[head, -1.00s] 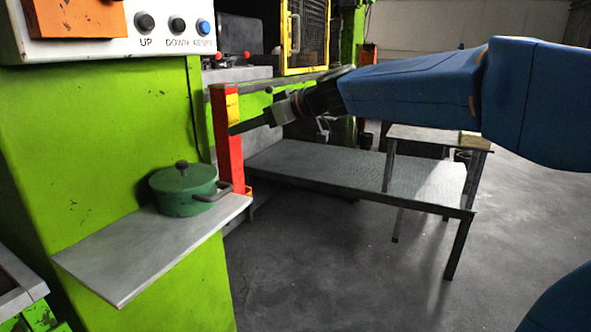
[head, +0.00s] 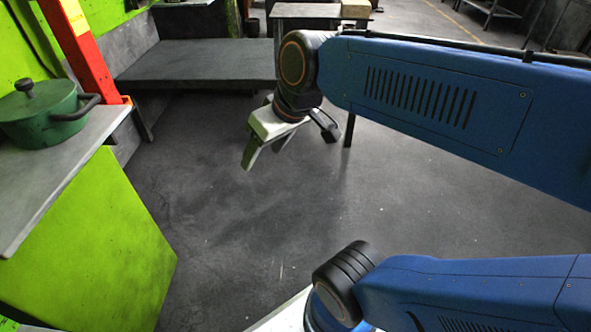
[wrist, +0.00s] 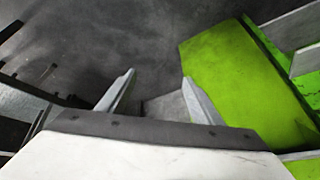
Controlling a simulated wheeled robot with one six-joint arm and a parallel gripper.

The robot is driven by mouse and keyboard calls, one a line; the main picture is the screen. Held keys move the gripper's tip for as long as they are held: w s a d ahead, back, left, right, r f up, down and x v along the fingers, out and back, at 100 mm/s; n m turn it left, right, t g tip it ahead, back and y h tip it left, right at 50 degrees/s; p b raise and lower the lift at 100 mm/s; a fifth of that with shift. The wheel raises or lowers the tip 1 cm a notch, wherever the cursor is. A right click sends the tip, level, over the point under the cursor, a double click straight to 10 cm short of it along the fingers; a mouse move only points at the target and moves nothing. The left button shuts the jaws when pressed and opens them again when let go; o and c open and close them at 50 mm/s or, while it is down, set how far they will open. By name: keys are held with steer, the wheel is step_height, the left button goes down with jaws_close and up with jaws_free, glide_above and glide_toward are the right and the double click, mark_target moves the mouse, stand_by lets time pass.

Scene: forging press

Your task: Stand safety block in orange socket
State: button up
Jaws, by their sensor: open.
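The safety block looks like a tall red post (head: 84,55) with a yellow patch near its top, cut by the upper edge of the head view. It stands upright at the far corner of a grey shelf. An orange piece (head: 124,100), likely the socket, shows at its foot; I cannot tell how fully the block sits in it. My gripper (head: 290,146) hangs over open floor, well to the right of the block, fingers down, open and empty. In the wrist view its two fingers (wrist: 158,96) are spread with nothing held between them. The block cannot be made out there.
A green lidded pot (head: 45,113) stands on the grey shelf (head: 70,172) beside the block. The green machine body (head: 95,250) is below. A low grey bench (head: 195,65) stands behind, with a table (head: 305,10) beyond. The floor (head: 230,230) under my gripper is clear.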

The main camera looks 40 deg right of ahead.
steer(key=s+d+f+m+h, duration=0.2)
steer(key=s+d+f, duration=0.2)
steer(key=s, duration=0.1)
steer(key=shift+s+d+f, duration=0.15)
steer(key=shift+d+f, duration=0.05)
steer(key=shift+f, duration=0.1)
stand_by(1.0)
